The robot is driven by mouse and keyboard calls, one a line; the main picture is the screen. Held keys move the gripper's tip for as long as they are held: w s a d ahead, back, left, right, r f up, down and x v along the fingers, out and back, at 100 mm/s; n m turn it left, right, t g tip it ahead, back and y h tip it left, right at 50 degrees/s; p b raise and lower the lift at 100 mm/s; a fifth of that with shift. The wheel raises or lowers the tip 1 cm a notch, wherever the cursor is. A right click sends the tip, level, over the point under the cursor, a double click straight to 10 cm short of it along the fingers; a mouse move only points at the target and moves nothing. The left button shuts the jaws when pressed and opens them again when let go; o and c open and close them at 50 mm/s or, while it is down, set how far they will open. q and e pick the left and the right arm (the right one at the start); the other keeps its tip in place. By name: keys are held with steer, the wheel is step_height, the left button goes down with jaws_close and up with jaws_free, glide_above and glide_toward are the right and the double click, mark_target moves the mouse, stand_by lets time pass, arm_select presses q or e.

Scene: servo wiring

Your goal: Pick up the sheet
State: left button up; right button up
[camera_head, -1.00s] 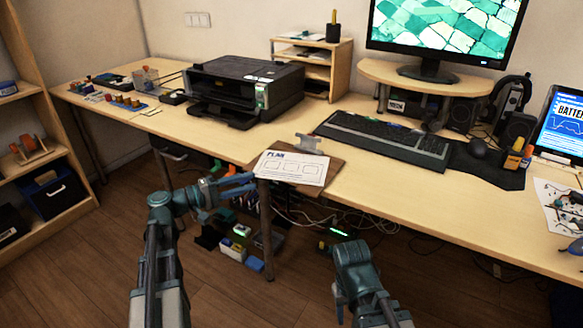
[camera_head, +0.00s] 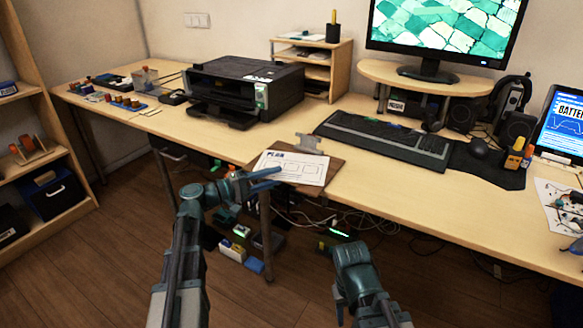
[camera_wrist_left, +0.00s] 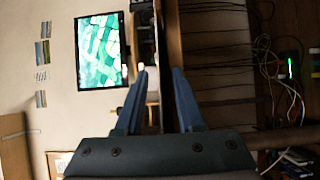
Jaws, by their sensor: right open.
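The white sheet (camera_head: 292,168), headed "PLAN", lies on a brown clipboard (camera_head: 333,168) at the front edge of the desk. Its near edge reaches the desk edge. My left gripper (camera_head: 268,180) is at the sheet's near left corner in the head view; contact cannot be told. In the left wrist view its two blue fingers (camera_wrist_left: 160,100) stand apart, with the desk seen edge-on between and beyond them. The sheet is not clearly made out there. My right gripper (camera_head: 341,305) is open, low in front of the desk and away from the sheet.
A black printer (camera_head: 240,88) stands left behind the sheet, and a keyboard (camera_head: 385,138) lies to its right. A desk leg (camera_head: 266,235) and loose cables (camera_head: 320,220) are below the desk edge. Bare desk surface (camera_head: 400,190) lies right of the clipboard.

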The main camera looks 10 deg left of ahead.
arm_select(q)
jaws_close()
stand_by(0.3)
